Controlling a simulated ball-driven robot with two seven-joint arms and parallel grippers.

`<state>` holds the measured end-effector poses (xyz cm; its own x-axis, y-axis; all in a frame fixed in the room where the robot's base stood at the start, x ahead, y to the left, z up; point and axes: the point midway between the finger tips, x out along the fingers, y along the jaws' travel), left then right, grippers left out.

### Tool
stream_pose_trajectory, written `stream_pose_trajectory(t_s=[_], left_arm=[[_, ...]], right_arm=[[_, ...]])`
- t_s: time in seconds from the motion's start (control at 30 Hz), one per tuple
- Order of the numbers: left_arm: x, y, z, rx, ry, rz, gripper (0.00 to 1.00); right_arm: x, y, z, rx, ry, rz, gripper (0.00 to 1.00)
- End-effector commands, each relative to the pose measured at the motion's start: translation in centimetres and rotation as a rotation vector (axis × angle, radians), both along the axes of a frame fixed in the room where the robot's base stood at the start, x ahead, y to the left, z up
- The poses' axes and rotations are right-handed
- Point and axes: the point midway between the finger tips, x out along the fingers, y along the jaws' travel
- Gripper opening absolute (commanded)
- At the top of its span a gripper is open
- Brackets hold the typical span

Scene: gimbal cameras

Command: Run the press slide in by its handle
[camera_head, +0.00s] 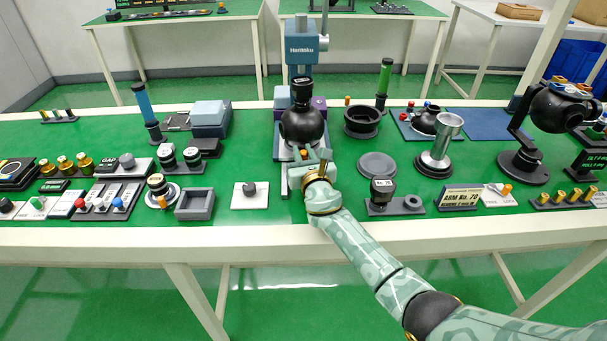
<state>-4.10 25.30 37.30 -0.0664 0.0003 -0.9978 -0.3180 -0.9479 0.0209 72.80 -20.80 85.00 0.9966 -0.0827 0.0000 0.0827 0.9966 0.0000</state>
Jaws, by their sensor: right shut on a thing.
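The press (300,50) stands at the back middle of the green bench, with a blue head marked with a name and a grey column. In front of it a black ball-shaped part (302,126) with a dark cap sits over the pale slide (284,156). My right gripper (308,158) reaches in from the lower right and is shut on the slide's handle, just in front of the ball. The jaws cover most of the handle; a small orange spot shows between them. My left gripper is out of view.
A white plate with a knob (250,195) lies left of my gripper. A black bowl (362,120) is near the press. The bench's front edge (250,236) is bare.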

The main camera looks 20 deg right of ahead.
Motion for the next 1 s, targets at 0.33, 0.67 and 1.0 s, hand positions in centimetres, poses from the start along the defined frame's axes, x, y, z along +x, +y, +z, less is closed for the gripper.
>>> stream_pose_trajectory(t_s=[0.33,0.67,1.0], left_arm=[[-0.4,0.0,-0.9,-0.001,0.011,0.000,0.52],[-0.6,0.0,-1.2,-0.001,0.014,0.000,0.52],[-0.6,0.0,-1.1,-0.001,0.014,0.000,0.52]], right_arm=[[1.6,-0.4,-0.2,-0.001,0.001,0.000,0.00],[2.5,-0.7,0.0,0.000,0.000,0.000,0.00],[2.5,-0.8,0.1,0.000,-0.002,-0.002,0.00]])
